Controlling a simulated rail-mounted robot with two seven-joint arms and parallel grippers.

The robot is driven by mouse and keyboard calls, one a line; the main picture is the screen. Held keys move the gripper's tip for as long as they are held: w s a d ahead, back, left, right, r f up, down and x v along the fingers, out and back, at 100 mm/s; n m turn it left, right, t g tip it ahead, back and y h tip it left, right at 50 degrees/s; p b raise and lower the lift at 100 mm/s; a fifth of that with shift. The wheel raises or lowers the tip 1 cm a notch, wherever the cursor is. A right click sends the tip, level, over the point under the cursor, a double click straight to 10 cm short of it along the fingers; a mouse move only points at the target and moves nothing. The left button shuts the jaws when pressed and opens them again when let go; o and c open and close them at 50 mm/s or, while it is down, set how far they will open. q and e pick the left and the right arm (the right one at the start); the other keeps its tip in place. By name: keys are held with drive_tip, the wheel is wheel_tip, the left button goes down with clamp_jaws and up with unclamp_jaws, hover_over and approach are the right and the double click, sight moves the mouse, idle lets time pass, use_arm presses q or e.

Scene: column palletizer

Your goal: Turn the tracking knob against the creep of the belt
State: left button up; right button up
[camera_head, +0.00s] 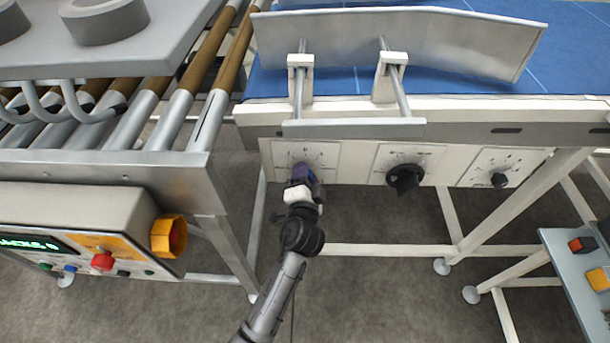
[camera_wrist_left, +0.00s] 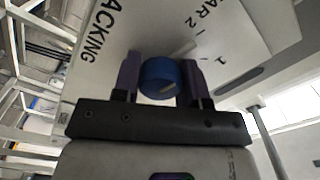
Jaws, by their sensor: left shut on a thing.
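The tracking knob (camera_wrist_left: 160,76) is a round blue knob with a short pale mark on its face. It sits on a white plate (camera_wrist_left: 150,30), with "ACKING" readable beside it and the rest cut off. My left gripper (camera_wrist_left: 161,80) is shut on the knob, one dark finger on each side. In the head view my left gripper (camera_head: 302,174) reaches up to the leftmost panel under the conveyor, and hand and fingers mostly hide the knob there. The blue belt (camera_head: 565,65) runs above, with thin pale lines across it. My right gripper is not in view.
A large black knob (camera_head: 404,178) and a smaller black knob (camera_head: 499,180) are on panels to the right. A metal guide plate (camera_head: 400,38) and bar stand over the belt's near edge. A roller conveyor and control box (camera_head: 75,215) are at left, a button console (camera_head: 575,270) at right.

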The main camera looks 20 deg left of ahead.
use_arm(q)
drive_tip(key=o, duration=0.9)
